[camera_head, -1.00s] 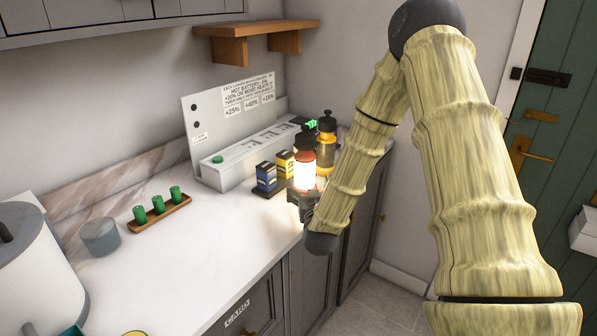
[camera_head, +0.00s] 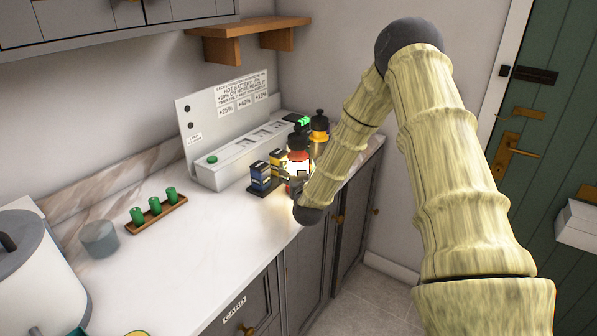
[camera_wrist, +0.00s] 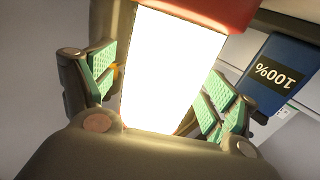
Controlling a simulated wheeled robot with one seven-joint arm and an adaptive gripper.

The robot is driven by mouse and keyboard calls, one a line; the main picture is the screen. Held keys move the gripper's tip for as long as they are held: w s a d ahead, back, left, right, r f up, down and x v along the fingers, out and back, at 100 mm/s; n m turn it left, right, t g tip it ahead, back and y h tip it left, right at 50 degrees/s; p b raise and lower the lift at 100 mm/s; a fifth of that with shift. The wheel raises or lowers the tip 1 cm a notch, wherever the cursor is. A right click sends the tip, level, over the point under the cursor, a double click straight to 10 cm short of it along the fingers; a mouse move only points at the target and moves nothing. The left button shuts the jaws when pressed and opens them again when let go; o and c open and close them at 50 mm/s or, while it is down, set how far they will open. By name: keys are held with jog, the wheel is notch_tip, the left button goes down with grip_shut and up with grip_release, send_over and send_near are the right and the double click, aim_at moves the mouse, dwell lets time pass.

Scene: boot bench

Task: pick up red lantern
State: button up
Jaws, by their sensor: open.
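The red lantern (camera_head: 299,157) stands lit near the right front of the white counter, with a dark top and a red body. In the wrist view its glowing white glass (camera_wrist: 172,65) fills the middle, under a red band. My gripper (camera_wrist: 162,82) is open, with one green-padded finger on each side of the glass. The pads seem not to squeeze it; small gaps are hard to judge in the glare. In the head view my gripper (camera_head: 298,181) covers the lantern's lower part.
A blue box (camera_head: 260,177) and a yellow box (camera_head: 277,160) stand close left of the lantern. The blue box (camera_wrist: 279,75) is near my right finger. A yellow lantern (camera_head: 319,127) stands behind. A grey-white panel unit (camera_head: 235,160) backs them.

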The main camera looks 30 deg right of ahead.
jog(key=shift+w, duration=0.1)
jog(key=c, duration=1.5)
jog(key=shift+r, duration=0.1)
jog(key=shift+c, duration=0.3)
jog(key=shift+w, duration=0.1)
